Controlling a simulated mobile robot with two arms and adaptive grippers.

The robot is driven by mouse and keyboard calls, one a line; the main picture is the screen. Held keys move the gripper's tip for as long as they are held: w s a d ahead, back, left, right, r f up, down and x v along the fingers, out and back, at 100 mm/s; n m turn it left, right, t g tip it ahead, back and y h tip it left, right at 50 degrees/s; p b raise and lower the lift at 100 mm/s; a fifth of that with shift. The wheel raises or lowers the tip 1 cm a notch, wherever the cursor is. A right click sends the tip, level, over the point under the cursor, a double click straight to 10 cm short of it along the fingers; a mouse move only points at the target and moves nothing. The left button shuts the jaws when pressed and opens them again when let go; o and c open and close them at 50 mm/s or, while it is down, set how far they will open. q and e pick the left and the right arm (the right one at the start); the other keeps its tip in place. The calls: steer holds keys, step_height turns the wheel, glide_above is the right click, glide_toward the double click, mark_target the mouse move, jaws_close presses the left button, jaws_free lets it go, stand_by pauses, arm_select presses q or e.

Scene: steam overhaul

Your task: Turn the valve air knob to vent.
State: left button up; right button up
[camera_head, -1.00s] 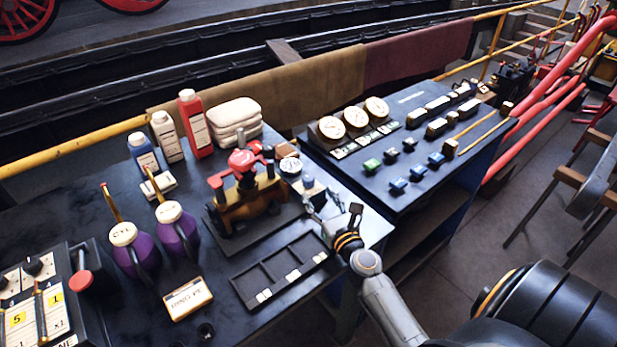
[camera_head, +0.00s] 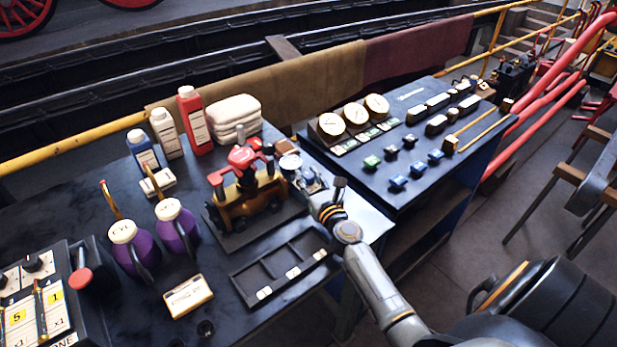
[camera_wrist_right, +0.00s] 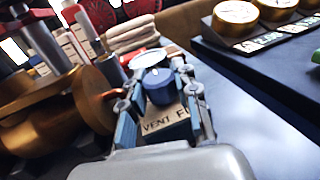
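The valve air knob (camera_wrist_right: 160,86) is a dark blue round knob in the right wrist view, standing on a block with a tan label (camera_wrist_right: 165,122) reading "VENT" and a partly hidden second word. My right gripper (camera_wrist_right: 160,76) is open, with one finger on each side of the knob. A gap shows at the left finger; contact on the right is unclear. In the head view my right gripper (camera_head: 308,180) is at the right end of the red and brass valve (camera_head: 246,190) and mostly covers the knob. My left gripper is not in view.
An empty black compartment tray (camera_head: 284,268) lies in front of the valve. Purple oil cans (camera_head: 176,230), bottles (camera_head: 195,122) and folded cloths (camera_head: 233,118) stand to the left and behind. A gauge panel (camera_head: 350,170) is on the bench to the right.

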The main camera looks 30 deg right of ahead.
jaws_close()
steer(key=shift+n+y, duration=0.3)
steer(key=shift+y, duration=0.1)
steer(key=n+y+b, duration=0.1)
steer(key=y, duration=0.1)
steer(key=n+y+b, duration=0.1)
steer(key=shift+d+f+n+y, duration=0.1)
steer(key=shift+f+n+y, duration=0.1)
steer(key=shift+n+y, duration=0.15)
steer(key=n+g+y+b, duration=0.1)
steer(key=n+y+b, duration=0.1)
steer(key=y+b, duration=0.1)
steer(key=n+g+y+b, duration=0.1)
steer(key=n+y+b, duration=0.2)
steer(key=y, duration=0.1)
steer(key=n+g+y+b, duration=0.2)
steer(key=y+b, duration=0.1)
steer(key=shift+y, duration=0.35)
steer(key=shift+r+n+g+y+b, duration=0.15)
steer(key=shift+n+g+y+b, duration=0.8)
steer(key=shift+g+y+b, duration=0.05)
steer(key=o, duration=0.9)
jaws_free()
steer(key=shift+c, duration=0.2)
